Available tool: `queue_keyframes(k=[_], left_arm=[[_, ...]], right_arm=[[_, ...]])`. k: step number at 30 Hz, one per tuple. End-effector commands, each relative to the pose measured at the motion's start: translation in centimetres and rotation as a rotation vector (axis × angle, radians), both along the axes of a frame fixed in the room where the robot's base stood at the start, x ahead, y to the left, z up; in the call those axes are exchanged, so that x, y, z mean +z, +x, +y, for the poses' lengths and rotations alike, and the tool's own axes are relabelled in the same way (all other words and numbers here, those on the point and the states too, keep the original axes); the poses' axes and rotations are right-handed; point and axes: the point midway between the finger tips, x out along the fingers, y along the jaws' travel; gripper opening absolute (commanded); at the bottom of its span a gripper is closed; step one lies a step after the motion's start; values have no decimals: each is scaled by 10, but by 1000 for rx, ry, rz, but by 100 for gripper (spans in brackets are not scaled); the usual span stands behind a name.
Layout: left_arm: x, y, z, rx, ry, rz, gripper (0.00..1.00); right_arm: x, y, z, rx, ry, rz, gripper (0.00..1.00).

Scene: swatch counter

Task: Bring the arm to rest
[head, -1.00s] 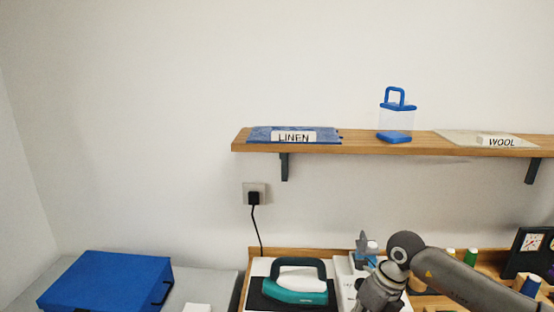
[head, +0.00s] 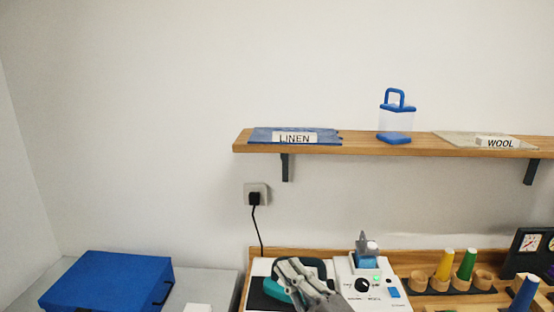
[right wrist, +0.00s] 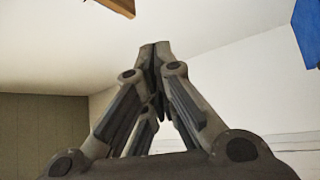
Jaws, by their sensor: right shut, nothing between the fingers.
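My right gripper (head: 284,266) shows at the bottom of the head view, in front of a teal iron (head: 272,291) and hiding part of it. In the right wrist view my right gripper (right wrist: 161,48) has its fingertips together with nothing between them. It points up past the counter toward the wall and ceiling. My left gripper is in neither view.
A white control box (head: 375,290) with a black knob and a lit green light stands right of the iron. Thread cones (head: 466,264) stand farther right. A wooden shelf (head: 360,147) runs above. A blue case (head: 106,282) lies at left.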

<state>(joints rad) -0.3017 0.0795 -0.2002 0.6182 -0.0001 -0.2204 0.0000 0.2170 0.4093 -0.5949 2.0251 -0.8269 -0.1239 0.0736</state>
Motion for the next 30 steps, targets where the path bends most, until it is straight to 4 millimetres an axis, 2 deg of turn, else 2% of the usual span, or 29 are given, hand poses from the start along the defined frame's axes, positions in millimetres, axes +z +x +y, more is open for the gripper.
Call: queue_keyframes(k=[1,4,7,11,13,15,18,21,27,28,30], left_arm=[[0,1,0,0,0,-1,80],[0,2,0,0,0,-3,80],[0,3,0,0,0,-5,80],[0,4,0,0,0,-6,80],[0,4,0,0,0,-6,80],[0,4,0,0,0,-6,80],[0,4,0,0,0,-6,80],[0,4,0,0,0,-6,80],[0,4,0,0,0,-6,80],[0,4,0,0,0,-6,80],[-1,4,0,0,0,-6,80]], right_arm=[[-12,2,-19,-75,80,96,0],[-42,3,-60,-226,216,288,0],[-84,-8,-97,-370,329,499,0],[-148,-42,-137,-546,444,791,0],[-182,-71,-153,-631,490,953,0],[-211,-103,-164,-704,523,1107,0],[-243,-148,-173,-784,551,1297,0],[-264,-190,-176,-844,565,1458,0],[-286,-266,-177,-929,567,1727,0],[-288,-277,-176,-939,564,1766,0],[-305,-273,-176,-943,557,1776,0]])
